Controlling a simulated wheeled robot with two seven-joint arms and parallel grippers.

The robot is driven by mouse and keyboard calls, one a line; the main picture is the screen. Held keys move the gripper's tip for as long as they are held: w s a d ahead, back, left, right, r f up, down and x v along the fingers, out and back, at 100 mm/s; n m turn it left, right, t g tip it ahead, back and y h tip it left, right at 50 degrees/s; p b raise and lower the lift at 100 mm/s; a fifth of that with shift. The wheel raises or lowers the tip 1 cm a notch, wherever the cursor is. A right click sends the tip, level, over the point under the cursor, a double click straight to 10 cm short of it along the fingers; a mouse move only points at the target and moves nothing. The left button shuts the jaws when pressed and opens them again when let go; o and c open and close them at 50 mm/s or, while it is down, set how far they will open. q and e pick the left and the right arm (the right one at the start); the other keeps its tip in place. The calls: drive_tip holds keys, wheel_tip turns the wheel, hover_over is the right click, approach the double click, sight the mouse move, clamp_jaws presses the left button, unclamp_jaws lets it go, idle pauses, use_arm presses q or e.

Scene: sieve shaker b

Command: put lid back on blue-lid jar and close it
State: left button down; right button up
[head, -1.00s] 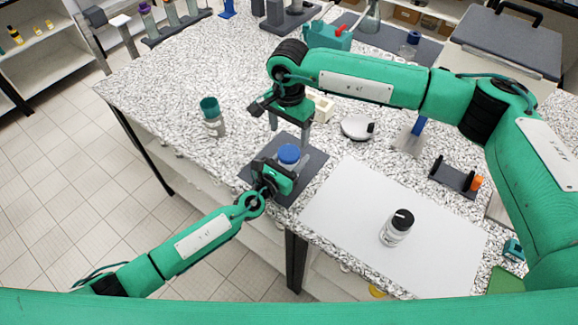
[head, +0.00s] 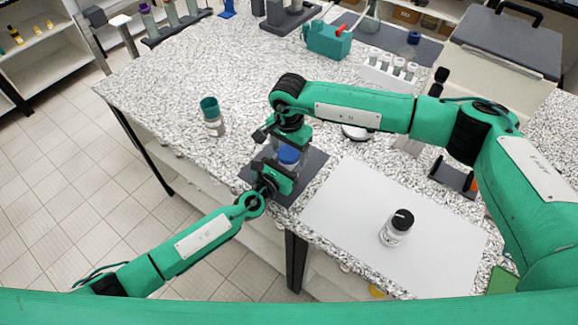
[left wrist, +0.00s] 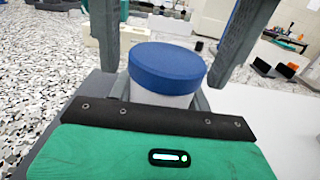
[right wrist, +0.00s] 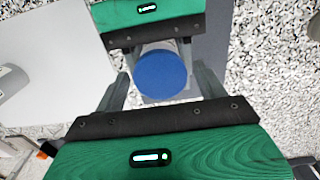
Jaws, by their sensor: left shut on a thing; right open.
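The jar with the blue lid (head: 289,155) stands on the dark grey mat (head: 309,178). In the left wrist view the blue lid (left wrist: 168,66) sits level on top of the whitish jar body (left wrist: 158,97); I cannot tell how tight it is. My left gripper (head: 284,173) is shut on the jar body from the near side, below the lid. My right gripper (head: 287,149) is open and points down over the jar. Its fingers stand on both sides of the lid, with gaps visible in the right wrist view (right wrist: 162,88).
A black-capped jar (head: 397,228) stands on the white sheet (head: 345,215) at right. A teal-capped bottle (head: 212,117) stands to the left on the speckled bench. A vial rack (head: 390,70) and a dark stand (head: 453,177) are farther right.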

drive_tip(key=shift+f, duration=0.1)
drive_tip(key=c, duration=1)
drive_tip(key=m, duration=0.6)
drive_tip(key=o, duration=1.1)
drive_tip(key=shift+r, duration=2.3)
drive_tip(key=shift+c, duration=0.5)
